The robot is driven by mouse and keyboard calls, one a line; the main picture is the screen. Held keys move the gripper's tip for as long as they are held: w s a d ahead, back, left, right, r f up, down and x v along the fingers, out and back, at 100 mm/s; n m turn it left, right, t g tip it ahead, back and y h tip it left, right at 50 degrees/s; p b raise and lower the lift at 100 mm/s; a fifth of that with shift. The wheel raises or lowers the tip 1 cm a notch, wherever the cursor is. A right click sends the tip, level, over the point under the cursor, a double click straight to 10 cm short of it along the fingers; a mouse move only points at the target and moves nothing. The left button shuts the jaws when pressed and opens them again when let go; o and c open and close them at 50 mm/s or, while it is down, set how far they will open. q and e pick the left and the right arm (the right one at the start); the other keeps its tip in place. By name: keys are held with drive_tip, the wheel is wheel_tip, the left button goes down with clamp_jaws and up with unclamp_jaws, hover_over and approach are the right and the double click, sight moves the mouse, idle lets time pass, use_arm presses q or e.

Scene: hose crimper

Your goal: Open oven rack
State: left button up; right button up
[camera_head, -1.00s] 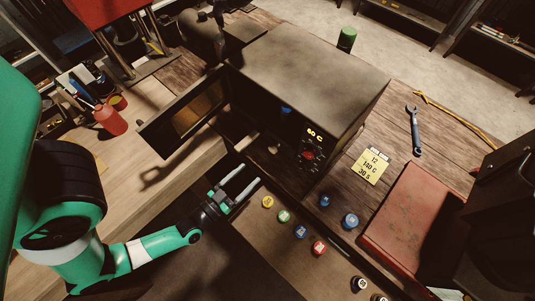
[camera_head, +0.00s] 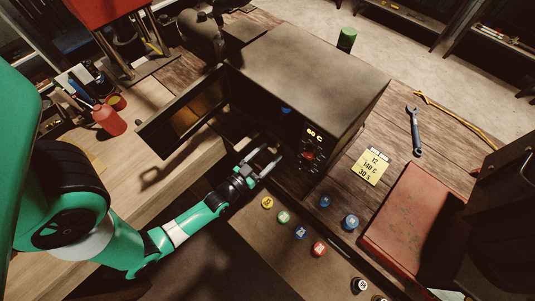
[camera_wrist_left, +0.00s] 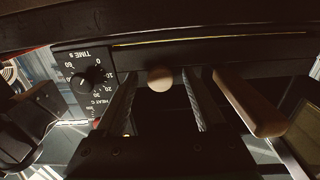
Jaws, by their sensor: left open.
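The dark box-shaped oven (camera_head: 310,75) stands at the back middle in the head view, with its windowed door (camera_head: 187,112) swung open to the left. My left gripper (camera_head: 266,155) is at the oven's open front, below and left of the display, with its fingers pointing towards it. In the left wrist view its two fingers (camera_wrist_left: 160,98) are apart. A round, light knob (camera_wrist_left: 160,78) shows between the fingertips, and I cannot tell whether they touch it. The rack itself is not clearly visible. My right gripper is not in view.
A brown, rounded handle (camera_wrist_left: 250,102) is close right of the fingers in the wrist view. The oven's control dial (camera_wrist_left: 86,82) is at left. Several coloured round pieces (camera_head: 301,232) lie in front of the oven, and a red box (camera_head: 415,215) lies right.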

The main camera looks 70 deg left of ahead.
use_arm(q)
clamp_jaws()
idle(0.3)
idle(1.1)
